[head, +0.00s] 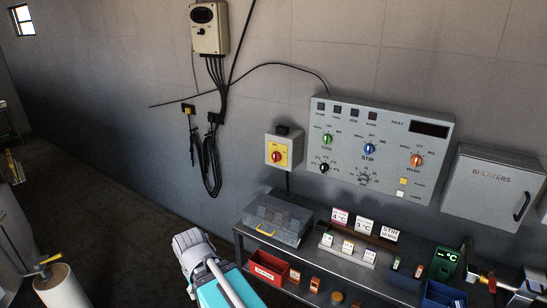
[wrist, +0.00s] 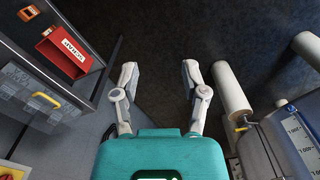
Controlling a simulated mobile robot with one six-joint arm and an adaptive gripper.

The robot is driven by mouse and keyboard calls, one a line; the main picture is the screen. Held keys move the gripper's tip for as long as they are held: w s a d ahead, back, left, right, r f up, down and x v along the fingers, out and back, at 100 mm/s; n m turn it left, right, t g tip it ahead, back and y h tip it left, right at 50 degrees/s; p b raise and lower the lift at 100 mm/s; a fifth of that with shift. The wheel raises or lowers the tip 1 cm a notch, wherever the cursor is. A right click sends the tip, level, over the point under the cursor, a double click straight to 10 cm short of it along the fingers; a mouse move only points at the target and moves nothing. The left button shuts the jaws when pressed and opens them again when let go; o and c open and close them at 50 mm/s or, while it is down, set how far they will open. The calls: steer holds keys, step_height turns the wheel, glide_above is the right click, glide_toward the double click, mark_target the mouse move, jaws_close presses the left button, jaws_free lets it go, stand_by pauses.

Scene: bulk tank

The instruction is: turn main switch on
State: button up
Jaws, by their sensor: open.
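The main switch (head: 277,156) is a red rotary knob on a yellow plate, on a small grey wall box left of the large control panel. Its knob angle is too small to read surely. Part of its yellow plate and red knob also shows at the bottom left corner of the wrist view (wrist: 9,174). My gripper (wrist: 159,70) is open and empty, its two fingers spread over the dark floor. It is apart from the switch.
The control panel (head: 380,148) and breakers box (head: 492,188) are on the wall at right. Below is a grey bench with a clear box (head: 277,221) and red bin (head: 268,267). Cables (head: 211,165) hang left of the switch.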

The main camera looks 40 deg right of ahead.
steer(key=o, duration=0.3)
steer(key=shift+w+d, duration=0.2)
steer(key=o, duration=0.3)
steer(key=w+d+f+n+h+b, duration=0.1)
steer(key=w+d+h+b, duration=0.1)
steer(key=w+d, duration=0.2)
steer(key=shift+w+f+t, duration=0.35)
steer(key=shift+w+t, duration=0.05)
steer(key=shift+w, duration=0.8)
steer(key=n+t+h+b, duration=0.4)
steer(key=n+h+b, duration=0.7)
steer(key=n+h, duration=0.55)
glide_toward(275, 156)
steer(key=shift+a+f+n+y, duration=0.1)
steer(key=shift+a+n+y, duration=0.55)
steer(key=shift+a, duration=0.6)
steer(key=shift+d, duration=0.1)
steer(key=x, duration=1.3)
steer(key=shift+w+d, duration=0.25)
